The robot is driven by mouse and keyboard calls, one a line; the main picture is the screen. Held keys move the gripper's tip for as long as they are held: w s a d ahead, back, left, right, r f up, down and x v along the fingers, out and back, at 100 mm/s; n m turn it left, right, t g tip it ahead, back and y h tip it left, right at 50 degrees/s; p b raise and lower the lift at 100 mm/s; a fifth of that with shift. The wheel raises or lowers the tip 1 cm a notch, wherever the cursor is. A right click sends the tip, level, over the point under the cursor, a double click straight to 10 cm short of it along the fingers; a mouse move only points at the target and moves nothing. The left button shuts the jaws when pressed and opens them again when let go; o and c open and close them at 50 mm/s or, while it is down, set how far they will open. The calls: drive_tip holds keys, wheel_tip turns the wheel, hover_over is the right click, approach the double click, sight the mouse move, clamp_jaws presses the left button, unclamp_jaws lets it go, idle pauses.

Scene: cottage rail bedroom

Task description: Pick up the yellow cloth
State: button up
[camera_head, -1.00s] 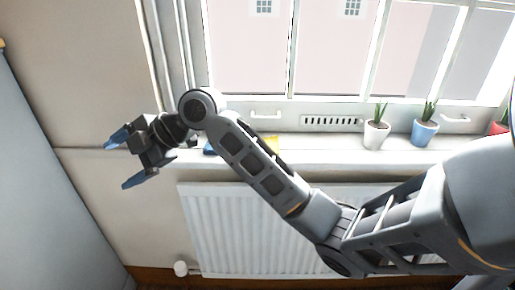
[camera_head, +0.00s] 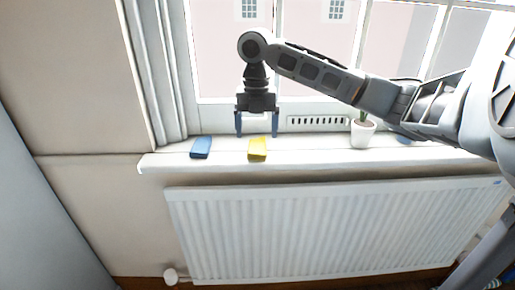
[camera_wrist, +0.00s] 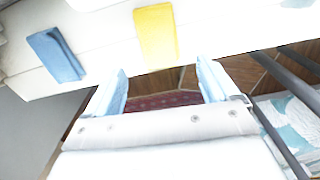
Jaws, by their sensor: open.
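The yellow cloth (camera_head: 257,149) lies folded on the white windowsill (camera_head: 310,160). A blue cloth (camera_head: 201,147) lies to its left on the same sill. My gripper (camera_head: 257,133) is open and empty, with its blue fingers pointing down, and appears just above the yellow cloth in the head view. In the wrist view the yellow cloth (camera_wrist: 156,36) is at the top middle, beyond the two open fingertips (camera_wrist: 164,70), and apart from them. The blue cloth (camera_wrist: 57,54) is at the upper left there.
A white pot with a plant (camera_head: 362,132) stands on the sill to the right, and my arm partly hides a blue pot (camera_head: 402,138) beyond it. A white radiator (camera_head: 320,230) is below the sill. The window (camera_head: 290,60) is behind my arm.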

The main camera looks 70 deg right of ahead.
sight(257, 146)
wheel_tip(257, 146, down, 6)
drive_tip(key=shift+s+r+p, duration=0.1)
drive_tip(key=shift+p, duration=0.2)
drive_tip(key=shift+c, duration=0.2)
drive_tip(key=c, duration=1.1)
drive_tip(key=shift+r, duration=0.1)
wheel_tip(257, 146, up, 10)
